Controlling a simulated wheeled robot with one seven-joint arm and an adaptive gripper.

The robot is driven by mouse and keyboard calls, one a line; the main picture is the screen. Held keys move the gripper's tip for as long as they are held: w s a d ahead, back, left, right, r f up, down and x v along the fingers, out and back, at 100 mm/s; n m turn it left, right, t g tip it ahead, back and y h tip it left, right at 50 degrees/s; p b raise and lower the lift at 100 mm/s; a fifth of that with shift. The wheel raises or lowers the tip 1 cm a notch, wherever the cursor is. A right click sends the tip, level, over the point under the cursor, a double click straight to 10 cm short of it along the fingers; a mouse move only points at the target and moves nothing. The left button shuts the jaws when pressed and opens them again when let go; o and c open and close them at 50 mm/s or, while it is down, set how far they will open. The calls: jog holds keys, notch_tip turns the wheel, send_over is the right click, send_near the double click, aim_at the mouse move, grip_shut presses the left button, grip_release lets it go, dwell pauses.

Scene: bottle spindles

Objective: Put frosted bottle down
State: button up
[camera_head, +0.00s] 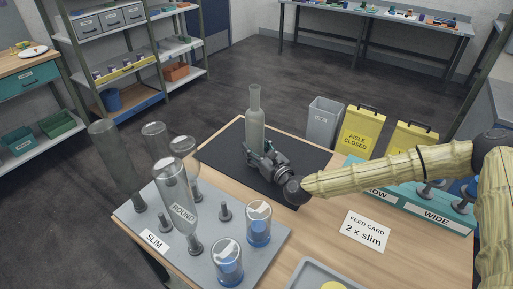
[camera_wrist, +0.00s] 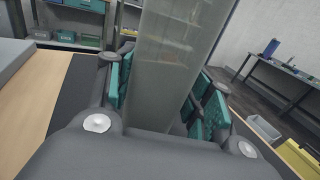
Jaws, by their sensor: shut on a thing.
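The frosted bottle (camera_head: 255,122) is a tall, pale, translucent grey-green bottle with a narrow neck. It stands upright over the black mat (camera_head: 223,154); I cannot tell whether its base touches the mat. My gripper (camera_head: 262,155) is shut around the lower part of the bottle. In the wrist view the bottle (camera_wrist: 175,65) rises between the green-padded fingers of my gripper (camera_wrist: 165,105), with its top out of frame. The bottle's base is hidden by my gripper.
A grey spindle board (camera_head: 205,252) at left carries several clear upturned bottles, blue-filled cups and bare pegs, with labels SLIM and ROUND. A feed card (camera_head: 364,231) reads "2 x slim". A tray (camera_head: 310,275) lies at the front. A teal rack (camera_head: 460,212) is at right.

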jog(key=shift+f, duration=0.1)
jog(key=o, duration=1.3)
jog(key=shift+o, duration=0.2)
jog(key=shift+r, duration=0.2)
jog(key=b+v, duration=0.2)
jog(key=v, duration=1)
